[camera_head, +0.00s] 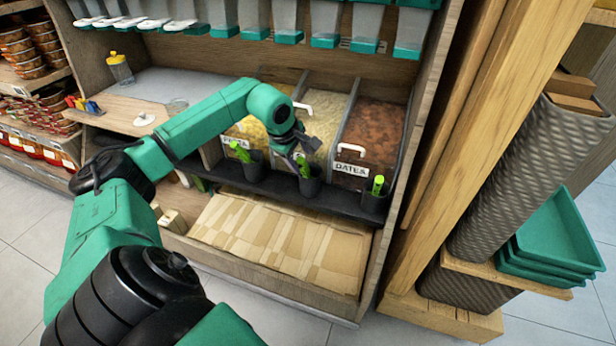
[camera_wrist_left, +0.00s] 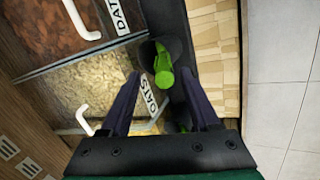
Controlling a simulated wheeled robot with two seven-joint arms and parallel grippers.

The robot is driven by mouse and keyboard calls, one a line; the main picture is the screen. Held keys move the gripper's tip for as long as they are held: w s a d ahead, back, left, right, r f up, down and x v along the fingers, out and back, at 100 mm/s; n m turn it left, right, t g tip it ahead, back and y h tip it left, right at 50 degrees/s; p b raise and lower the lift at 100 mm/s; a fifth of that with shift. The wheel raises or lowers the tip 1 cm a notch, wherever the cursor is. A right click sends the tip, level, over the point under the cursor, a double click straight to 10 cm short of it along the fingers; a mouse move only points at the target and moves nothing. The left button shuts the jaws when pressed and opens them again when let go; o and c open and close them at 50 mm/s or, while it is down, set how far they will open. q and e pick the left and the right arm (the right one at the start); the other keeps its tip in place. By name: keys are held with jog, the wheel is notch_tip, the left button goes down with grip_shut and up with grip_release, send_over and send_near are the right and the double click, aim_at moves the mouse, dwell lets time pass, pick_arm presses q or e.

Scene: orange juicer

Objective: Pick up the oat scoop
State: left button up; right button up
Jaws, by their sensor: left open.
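The oat scoop (camera_head: 303,167) shows as a bright green handle standing in a black cup (camera_head: 310,186) in front of the oats bin (camera_head: 320,126). In the left wrist view, its handle (camera_wrist_left: 163,68) stands in the picture between the two finger tips, with the OATS label (camera_wrist_left: 152,96) close by. My left gripper (camera_head: 297,152) is open, above and close to the handle. I cannot tell whether a finger touches it. The scoop's lower part is hidden in the cup. My right gripper is not in view.
Similar green handles stand in cups at left (camera_head: 240,152) and by the dates bin (camera_head: 378,185). Clear bin lids have white handles (camera_head: 350,149). Dispensers (camera_head: 325,30) hang above. A wooden post (camera_head: 450,130) and teal trays (camera_head: 555,235) stand at right.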

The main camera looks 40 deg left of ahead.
aim_at(304, 174)
pick_arm(q)
jog(key=x, duration=0.5)
jog(key=shift+s+f, duration=0.1)
jog(key=shift+f, duration=0.3)
jog(key=shift+s+r, duration=0.1)
grip_shut()
